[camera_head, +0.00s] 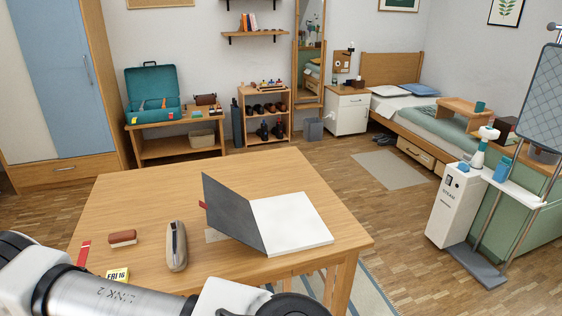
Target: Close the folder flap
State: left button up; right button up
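The folder lies on the wooden table, with its dark grey flap (232,211) standing steeply raised and leaning left. The folder's right side (292,222) lies flat and shows a white surface. The flap is joined to it along a crease between them. A small red piece shows at the flap's left edge. Part of one of my arms crosses the bottom left, in front of the table. Neither gripper is in view.
The table's back part is clear.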

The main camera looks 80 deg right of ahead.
aim_at(227, 212)
jog(key=z, duration=2.3)
